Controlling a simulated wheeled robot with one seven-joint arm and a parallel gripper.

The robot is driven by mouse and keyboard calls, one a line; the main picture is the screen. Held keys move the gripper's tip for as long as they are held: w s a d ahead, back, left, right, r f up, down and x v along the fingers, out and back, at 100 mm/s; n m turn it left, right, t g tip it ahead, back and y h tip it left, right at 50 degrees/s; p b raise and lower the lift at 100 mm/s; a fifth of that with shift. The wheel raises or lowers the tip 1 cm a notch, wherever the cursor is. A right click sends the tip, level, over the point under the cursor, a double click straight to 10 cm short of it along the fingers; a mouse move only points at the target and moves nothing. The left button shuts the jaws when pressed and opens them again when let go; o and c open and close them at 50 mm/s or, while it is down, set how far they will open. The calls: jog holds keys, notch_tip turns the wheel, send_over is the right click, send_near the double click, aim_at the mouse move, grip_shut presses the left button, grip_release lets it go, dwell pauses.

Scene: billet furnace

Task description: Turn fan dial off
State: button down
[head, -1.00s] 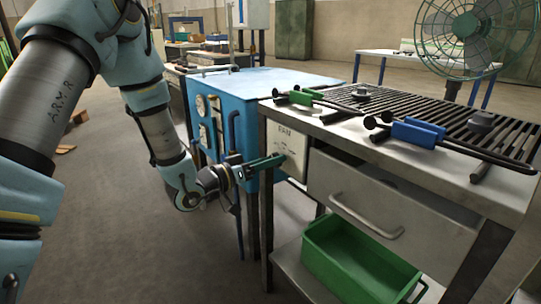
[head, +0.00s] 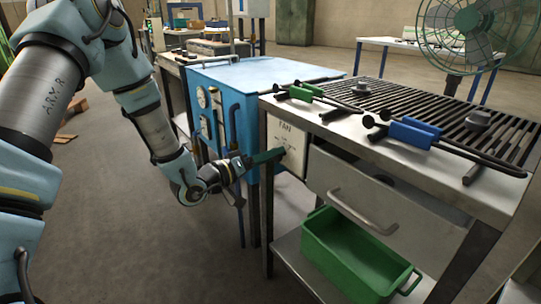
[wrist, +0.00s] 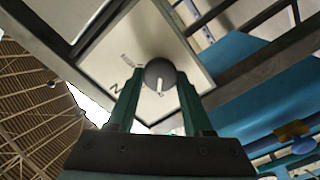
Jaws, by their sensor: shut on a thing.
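The fan control box (head: 287,147) is a pale panel marked FAN on the left end of the metal bench. It also fills the middle of the wrist view (wrist: 120,45). The fan dial (wrist: 160,75) is a round grey knob with a white pointer line, which points down in the wrist picture. My gripper (head: 280,154) reaches the panel from the left. In the wrist view its two green fingers (wrist: 157,90) are shut on the dial, one on each side. In the head view the fingers hide the dial. The green fan (head: 466,30) stands at the back right.
The bench (head: 350,130) carries a slatted rack with green-handled and blue-handled tongs (head: 415,132). A drawer (head: 365,205) and a green bin (head: 350,258) are below. A blue cabinet (head: 250,78) with gauges stands close behind my gripper. The floor at left is open.

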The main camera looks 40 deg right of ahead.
jog(key=shift+c, duration=1.5)
grip_release()
jog(key=a, duration=1)
jog(key=shift+w+a, duration=0.3)
jog(key=shift+a, duration=0.1)
